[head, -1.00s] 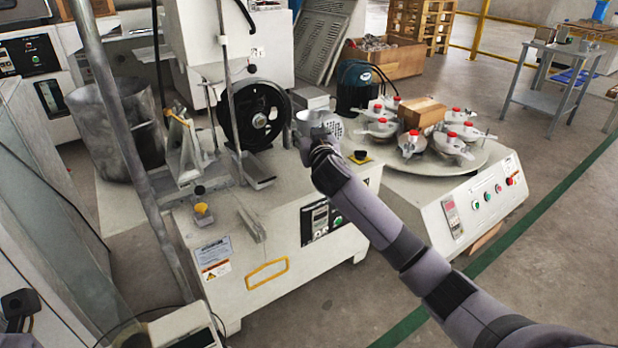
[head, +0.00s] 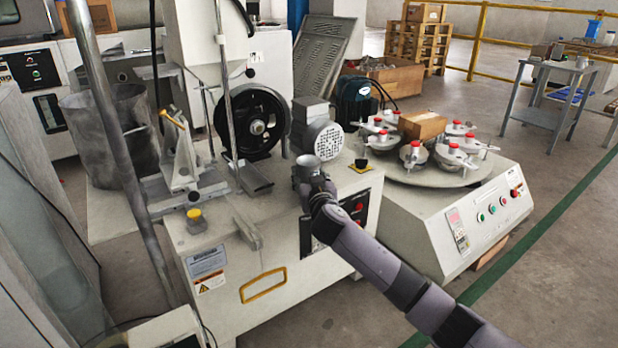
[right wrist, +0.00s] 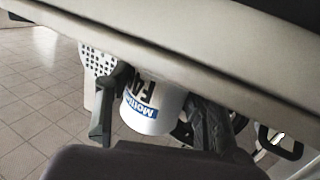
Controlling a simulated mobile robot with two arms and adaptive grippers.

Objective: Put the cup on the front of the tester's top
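The cup (head: 307,169) shows grey in the head view, at the tip of my right arm. In the right wrist view the cup (right wrist: 150,104) is white with blue and black lettering. It sits between the fingers of my right gripper (right wrist: 152,116), which look closed on its sides. In the head view my right gripper (head: 313,182) is beside the cup, partly hidden by it and my wrist. The tester (head: 278,212) is the cream machine with a yellow front handle. The cup appears over its top, in front of the motor; I cannot tell any gap. My left gripper is out of view.
A grey motor (head: 316,133) and black wheel (head: 258,120) stand at the back of the top. A yellow knob (head: 196,220) and metal bar (head: 245,232) are at the front left. A black knob (head: 361,164) is at right. The front middle is mostly clear.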

